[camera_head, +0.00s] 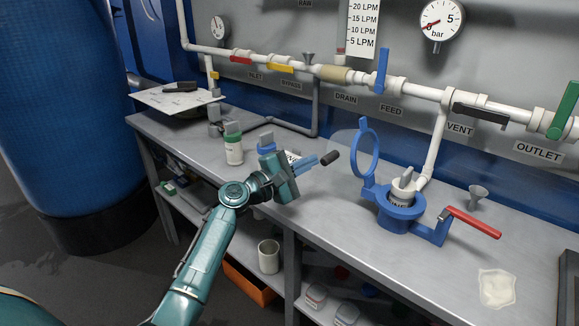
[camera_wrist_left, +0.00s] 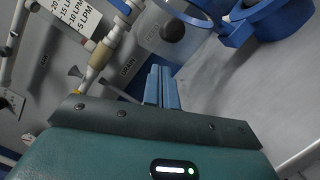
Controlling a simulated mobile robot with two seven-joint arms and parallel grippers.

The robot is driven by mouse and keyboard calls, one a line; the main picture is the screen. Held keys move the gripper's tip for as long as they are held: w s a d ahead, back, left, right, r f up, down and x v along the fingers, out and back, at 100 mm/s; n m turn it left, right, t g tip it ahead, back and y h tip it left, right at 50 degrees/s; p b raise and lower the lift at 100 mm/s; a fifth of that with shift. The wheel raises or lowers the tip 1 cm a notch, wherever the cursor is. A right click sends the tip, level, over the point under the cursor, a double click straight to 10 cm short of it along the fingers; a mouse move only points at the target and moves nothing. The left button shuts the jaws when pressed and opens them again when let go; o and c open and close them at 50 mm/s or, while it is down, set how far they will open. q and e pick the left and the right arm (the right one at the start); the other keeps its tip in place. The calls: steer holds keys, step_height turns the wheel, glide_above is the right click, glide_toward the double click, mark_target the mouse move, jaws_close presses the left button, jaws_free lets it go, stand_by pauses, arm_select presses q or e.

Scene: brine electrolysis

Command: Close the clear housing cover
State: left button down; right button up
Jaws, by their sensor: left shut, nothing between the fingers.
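The blue housing (camera_head: 398,218) stands on the bench with a white labelled cartridge (camera_head: 402,190) inside. Its clear cover, with a blue rim (camera_head: 376,158), is swung open and upright at the left of the housing. A dark knob (camera_head: 331,158) sticks out from the cover toward my left gripper; it also shows in the wrist view (camera_wrist_left: 172,31). My left gripper (camera_head: 314,161) is shut and empty, with its blue fingertips (camera_wrist_left: 162,70) just short of the knob, apparently apart from it. A red-handled lever (camera_head: 472,222) sticks out at the housing's right. My right gripper is not in view.
White pipes with coloured valve handles run along the back wall, the blue one (camera_head: 382,70) above the cover. A green-capped bottle (camera_head: 233,145) stands left of my gripper. A small funnel (camera_head: 478,196) and a clear packet (camera_head: 497,288) are at right. The front bench middle is clear.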

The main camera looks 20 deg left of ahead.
mark_target(345, 150)
arm_select(q)
steer(key=shift+s+d+r, duration=0.25)
steer(key=shift+d+r, duration=0.25)
steer(key=shift+s+d, duration=0.15)
steer(key=shift+d, duration=0.25)
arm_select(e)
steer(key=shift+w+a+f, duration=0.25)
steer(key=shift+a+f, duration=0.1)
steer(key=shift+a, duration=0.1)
arm_select(q)
steer(key=shift+r+p, duration=0.2)
steer(key=shift+p, duration=0.2)
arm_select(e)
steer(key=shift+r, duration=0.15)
arm_select(q)
steer(key=shift+d+r+m, duration=0.15)
steer(key=shift+r+m, duration=0.05)
steer(key=shift+m, duration=0.2)
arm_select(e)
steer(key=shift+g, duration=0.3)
